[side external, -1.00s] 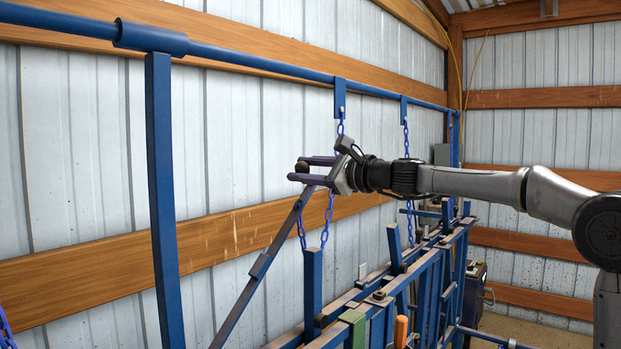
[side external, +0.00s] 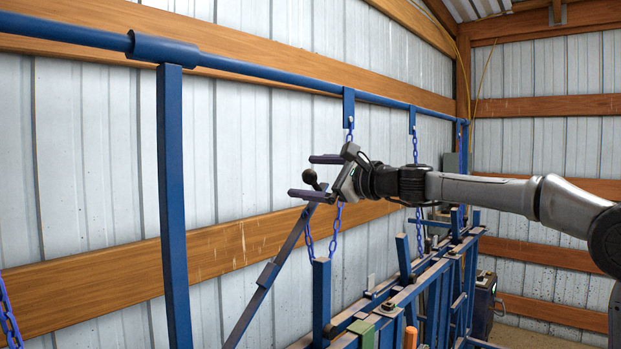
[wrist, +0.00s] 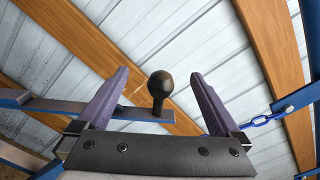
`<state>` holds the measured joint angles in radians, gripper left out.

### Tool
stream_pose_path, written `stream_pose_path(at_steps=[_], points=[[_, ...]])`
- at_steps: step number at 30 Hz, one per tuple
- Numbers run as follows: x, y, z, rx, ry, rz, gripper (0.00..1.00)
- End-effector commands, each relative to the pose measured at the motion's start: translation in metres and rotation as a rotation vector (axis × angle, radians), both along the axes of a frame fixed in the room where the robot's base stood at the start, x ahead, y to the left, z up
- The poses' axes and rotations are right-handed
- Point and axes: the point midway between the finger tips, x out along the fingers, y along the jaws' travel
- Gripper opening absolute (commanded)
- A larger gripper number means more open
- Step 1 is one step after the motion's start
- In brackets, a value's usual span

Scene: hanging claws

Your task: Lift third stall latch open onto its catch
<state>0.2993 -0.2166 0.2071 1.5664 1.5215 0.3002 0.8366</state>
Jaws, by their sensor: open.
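A dark steel latch lever (side external: 263,283) slants up to the right in the side view, with a round black knob (side external: 310,177) at its upper end. My gripper (side external: 302,175) is at this upper end with its two purple fingers spread wide. In the wrist view, the knob (wrist: 160,84) stands between the open fingers (wrist: 159,74), with visible gaps on both sides. The lever bar (wrist: 95,108) passes across behind the fingers there. I cannot tell whether the lever rests on a catch.
A blue overhead rail (side external: 260,72) carries blue chains (side external: 415,145) close around my gripper. A blue post (side external: 173,210) stands left. Blue stall framework (side external: 440,290) fills the lower right. A ribbed wall with wooden rails (side external: 120,265) stands behind. Open space lies left of the knob.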

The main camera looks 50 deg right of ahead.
Motion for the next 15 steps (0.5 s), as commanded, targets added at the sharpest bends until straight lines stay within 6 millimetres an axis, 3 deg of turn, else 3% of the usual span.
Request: stream_pose_path(at_steps=[15], points=[[-0.044,-0.001,0.001,0.000,-0.002,-0.002,1.00]])
